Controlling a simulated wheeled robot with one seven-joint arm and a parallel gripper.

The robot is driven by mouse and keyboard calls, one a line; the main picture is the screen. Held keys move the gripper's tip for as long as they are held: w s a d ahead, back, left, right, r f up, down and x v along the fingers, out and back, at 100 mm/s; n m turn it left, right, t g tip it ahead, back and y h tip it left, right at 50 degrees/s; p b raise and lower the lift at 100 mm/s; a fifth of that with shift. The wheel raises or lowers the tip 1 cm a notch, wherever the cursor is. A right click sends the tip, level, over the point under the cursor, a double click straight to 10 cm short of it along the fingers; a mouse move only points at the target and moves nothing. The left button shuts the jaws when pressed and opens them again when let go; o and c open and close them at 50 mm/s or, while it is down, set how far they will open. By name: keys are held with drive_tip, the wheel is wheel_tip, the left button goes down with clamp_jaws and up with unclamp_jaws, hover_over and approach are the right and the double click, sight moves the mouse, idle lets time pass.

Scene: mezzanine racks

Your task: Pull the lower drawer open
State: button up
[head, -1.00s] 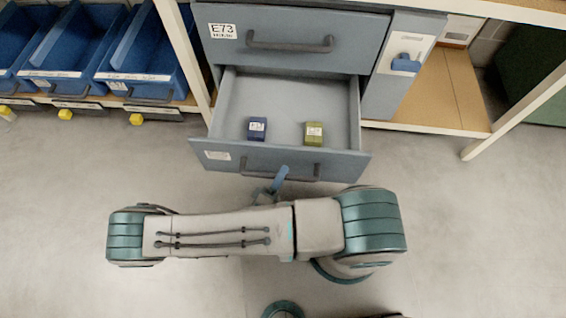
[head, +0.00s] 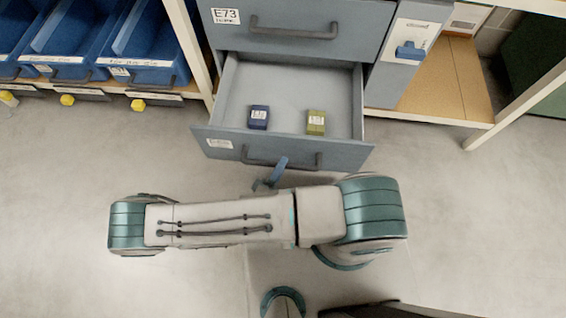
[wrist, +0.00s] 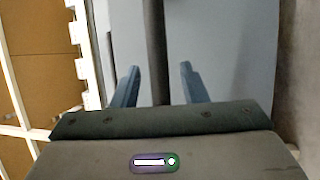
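The lower drawer (head: 285,149) of the grey-blue cabinet stands well open in the head view, its inside showing. Its dark bar handle (head: 303,163) runs along the front. My gripper (head: 276,172) is at this handle, left of its middle; only a blue finger shows clearly past my arm. In the wrist view, the two fingers of my gripper (wrist: 157,84) are spread apart. The dark handle bar (wrist: 157,50) runs between them, with a gap on both sides. The drawer holds a dark blue box (head: 258,117) and a yellow-green box (head: 316,122).
The upper drawer (head: 345,38), labelled E73, is shut above. A panel with a blue latch (head: 410,51) stands to its right. Blue bins (head: 148,45) fill the rack at left. A white rack post (head: 190,50) stands close left of the cabinet. The floor in front is clear.

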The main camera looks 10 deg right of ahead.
drive_tip(key=p+v, duration=0.1)
drive_tip(key=v, duration=1.1)
drive_tip(key=shift+s+a, duration=0.2)
drive_tip(key=shift+s, duration=0.1)
drive_tip(key=w+d+r+m+g+y+p, duration=0.15)
drive_tip(key=w+r+g+p, duration=0.35)
drive_tip(key=r, duration=0.6)
drive_tip(key=w+r+m+g+p, duration=0.2)
drive_tip(key=r+m+g+p, duration=0.15)
drive_tip(key=r+g, duration=0.55)
drive_tip(key=w+d+r+m+g+p, duration=0.15)
drive_tip(key=w+r+g+p, duration=0.3)
drive_tip(key=r, duration=0.95)
drive_tip(key=d+r+m+t+y+p, duration=0.1)
drive_tip(key=d+r+y+p, duration=0.4)
drive_tip(key=r, duration=1)
drive_tip(key=d+r+m+t+y+p, duration=0.2)
drive_tip(key=d+r+t+y+p, duration=0.2)
drive_tip(key=r, duration=1.1)
drive_tip(key=d+y+p, duration=0.1)
drive_tip(key=d+p, duration=0.2)
drive_tip(key=d, duration=0.3)
drive_tip(key=shift+d+r+p, duration=0.3)
drive_tip(key=shift+d+p, duration=0.05)
drive_tip(key=shift+m, duration=0.25)
